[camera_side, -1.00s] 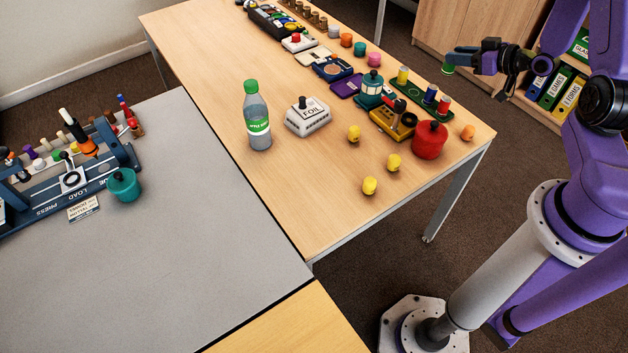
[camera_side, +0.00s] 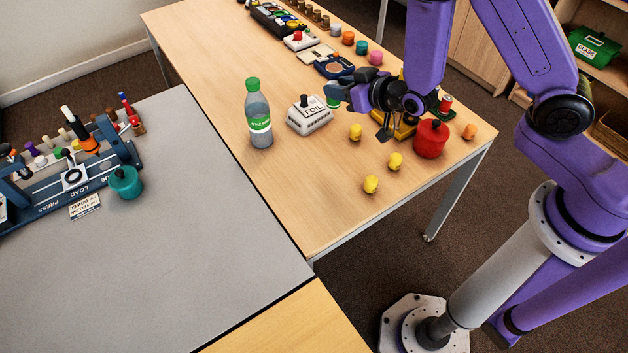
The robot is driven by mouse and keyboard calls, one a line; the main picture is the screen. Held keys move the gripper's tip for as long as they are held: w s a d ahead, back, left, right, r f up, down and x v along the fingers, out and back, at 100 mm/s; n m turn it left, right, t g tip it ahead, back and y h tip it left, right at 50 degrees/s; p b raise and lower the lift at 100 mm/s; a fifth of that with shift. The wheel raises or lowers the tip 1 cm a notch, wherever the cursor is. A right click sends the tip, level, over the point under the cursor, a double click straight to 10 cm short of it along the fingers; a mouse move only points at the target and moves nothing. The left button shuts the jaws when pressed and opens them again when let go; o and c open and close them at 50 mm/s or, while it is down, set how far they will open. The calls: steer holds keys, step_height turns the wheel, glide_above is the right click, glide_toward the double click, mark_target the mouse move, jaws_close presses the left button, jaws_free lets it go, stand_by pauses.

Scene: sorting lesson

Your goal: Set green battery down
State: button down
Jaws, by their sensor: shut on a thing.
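My gripper (camera_side: 337,94) is over the wooden table, shut on the green battery (camera_side: 333,102). Only a small dark green end of the battery shows below the fingertips. The battery appears just right of the white box marked FOIL (camera_side: 311,118). I cannot tell from this view whether it touches the table or hangs above it. My wrist and forearm hide several things behind them.
A bottle with a green cap (camera_side: 259,120) stands left of the FOIL box. Yellow lumps (camera_side: 371,184) and a red pot (camera_side: 431,139) lie nearer the table's right edge. Bare wood (camera_side: 300,200) is free in front. A grey table (camera_side: 210,240) with a blue press (camera_side: 75,180) adjoins.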

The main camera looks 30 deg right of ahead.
steer(key=s+a, duration=0.5)
steer(key=a, duration=0.4)
steer(key=shift+d+f, duration=0.15)
steer(key=shift+f, duration=8.6)
steer(key=shift+f, duration=0.2)
steer(key=c, duration=0.8)
jaws_free()
steer(key=shift+r, duration=0.15)
steer(key=shift+s+r, duration=0.1)
steer(key=v, duration=1.1)
steer(key=shift+s+d, duration=0.15)
steer(key=shift+s, duration=0.25)
